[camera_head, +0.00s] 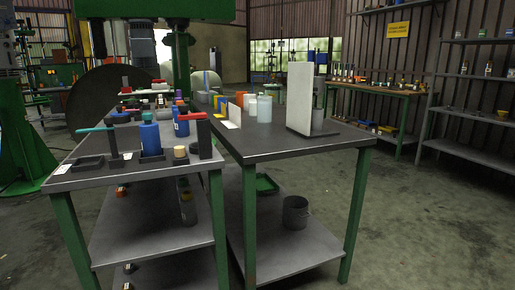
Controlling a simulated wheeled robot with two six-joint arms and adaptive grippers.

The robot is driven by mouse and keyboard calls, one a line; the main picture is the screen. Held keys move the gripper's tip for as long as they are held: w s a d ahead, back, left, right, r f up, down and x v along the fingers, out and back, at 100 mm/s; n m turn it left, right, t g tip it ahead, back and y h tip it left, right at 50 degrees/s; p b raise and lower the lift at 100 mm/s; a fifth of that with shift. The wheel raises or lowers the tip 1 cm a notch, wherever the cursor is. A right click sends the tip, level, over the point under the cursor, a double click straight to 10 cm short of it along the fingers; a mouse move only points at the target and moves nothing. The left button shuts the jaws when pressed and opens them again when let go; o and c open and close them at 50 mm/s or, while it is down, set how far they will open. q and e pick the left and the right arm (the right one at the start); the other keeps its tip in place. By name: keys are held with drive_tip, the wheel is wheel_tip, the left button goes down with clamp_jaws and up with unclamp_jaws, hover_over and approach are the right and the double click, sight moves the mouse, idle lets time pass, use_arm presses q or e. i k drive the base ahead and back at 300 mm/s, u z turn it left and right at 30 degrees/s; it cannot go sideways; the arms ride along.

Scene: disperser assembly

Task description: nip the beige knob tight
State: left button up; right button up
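A small beige knob (180,149) shows near the front right corner of the left table. It sits on top of a short dark base, between a blue bottle and a dark upright block with a red top. It is small in the view, and I cannot tell how it is fixed to what is under it. Nothing touches its visible top. Neither of my grippers shows in this view.
The left table (130,180) also carries a blue bottle (150,138), a teal-handled stand (113,145), black trays (85,164) and a red-topped block (204,135). The right table (290,147) holds a tall pale panel (300,98) and white bottles (264,108). Its front is clear.

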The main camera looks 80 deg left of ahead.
sight(179, 150)
drive_tip(key=z, duration=0.15)
drive_tip(key=k, duration=0.85)
drive_tip(key=u, duration=1.5)
